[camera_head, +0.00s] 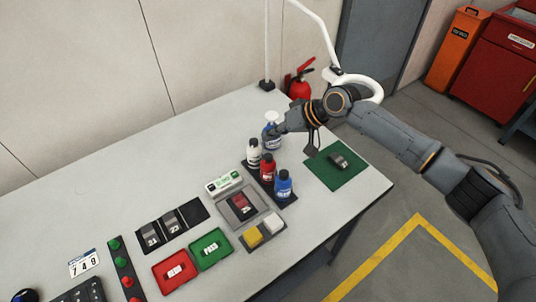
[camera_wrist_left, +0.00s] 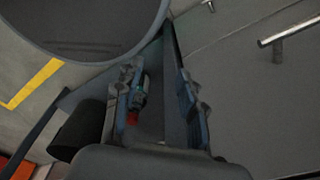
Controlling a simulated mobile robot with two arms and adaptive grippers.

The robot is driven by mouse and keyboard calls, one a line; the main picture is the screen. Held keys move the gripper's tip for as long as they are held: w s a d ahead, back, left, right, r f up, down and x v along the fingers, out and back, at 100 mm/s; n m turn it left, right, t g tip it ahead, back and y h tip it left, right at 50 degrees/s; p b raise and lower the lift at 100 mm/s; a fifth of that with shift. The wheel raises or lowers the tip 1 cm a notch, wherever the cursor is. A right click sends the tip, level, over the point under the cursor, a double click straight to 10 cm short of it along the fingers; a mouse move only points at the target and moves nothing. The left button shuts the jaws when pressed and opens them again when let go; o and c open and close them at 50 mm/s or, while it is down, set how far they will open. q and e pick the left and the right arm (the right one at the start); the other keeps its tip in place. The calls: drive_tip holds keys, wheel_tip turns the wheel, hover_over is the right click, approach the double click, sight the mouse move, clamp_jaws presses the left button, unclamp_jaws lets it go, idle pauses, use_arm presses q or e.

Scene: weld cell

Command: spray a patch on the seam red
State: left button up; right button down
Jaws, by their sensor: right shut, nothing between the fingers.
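A small dark metal piece (camera_head: 241,207) sits in a grey fixture (camera_head: 262,210) on the table, with a red patch on its upper part; the seam is too small to make out. A red bottle (camera_head: 267,168), a blue bottle (camera_head: 283,185) and a white bottle with a black cap (camera_head: 253,153) stand in a dark rack. A blue-and-white bottle (camera_head: 270,120) stands behind them. My right gripper (camera_head: 279,130) is shut beside this bottle, partly overlapping it in view, with nothing held. My left gripper (camera_wrist_left: 155,85) shows only in its wrist view, fingers apart and empty.
A green mat (camera_head: 325,178) with a dark part (camera_head: 339,161) lies right of the rack. Red (camera_head: 160,268) and green (camera_head: 210,263) trays, a yellow and a white block, and a lamp post (camera_head: 266,50) occupy the table (camera_head: 110,185). Its back left is clear.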

use_arm(q)
drive_tip(key=shift+c, duration=0.4)
clamp_jaws()
idle(0.9)
